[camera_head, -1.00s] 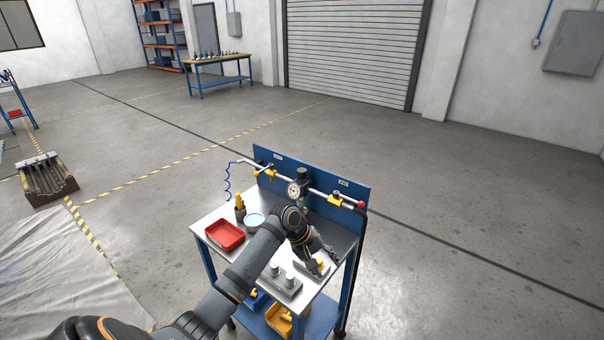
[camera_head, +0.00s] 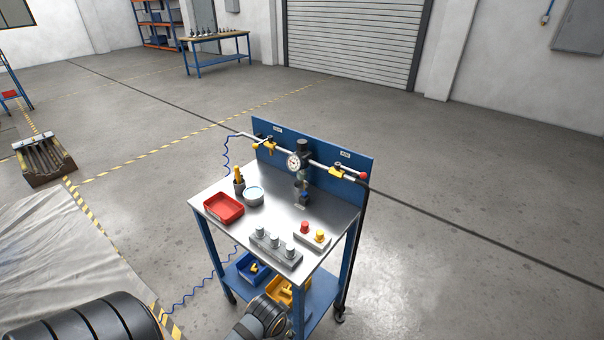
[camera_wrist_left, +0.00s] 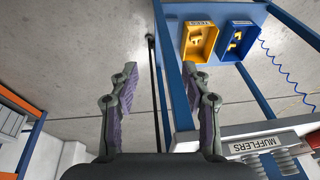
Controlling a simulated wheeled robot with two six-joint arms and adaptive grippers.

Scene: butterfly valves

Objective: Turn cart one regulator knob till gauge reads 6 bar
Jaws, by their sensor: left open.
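The cart (camera_head: 274,222) stands in front of me in the head view, with a blue back panel (camera_head: 345,165). A regulator with a dark knob (camera_head: 302,147) on top hangs on the panel's air line. Its round white gauge (camera_head: 294,162) faces me; the needle is too small to read. My left gripper (camera_wrist_left: 160,80) shows in the left wrist view, open and empty, low beside the cart and apart from the knob. In the head view only dark parts of my left arm show at the bottom edge. My right gripper is in neither view.
The cart top holds a red tray (camera_head: 223,217), a round dish (camera_head: 254,196), a muffler block (camera_head: 276,257) and a block with red and yellow caps (camera_head: 312,244). Yellow and blue bins (camera_wrist_left: 198,40) sit on the lower shelf. Floor right of the cart is clear.

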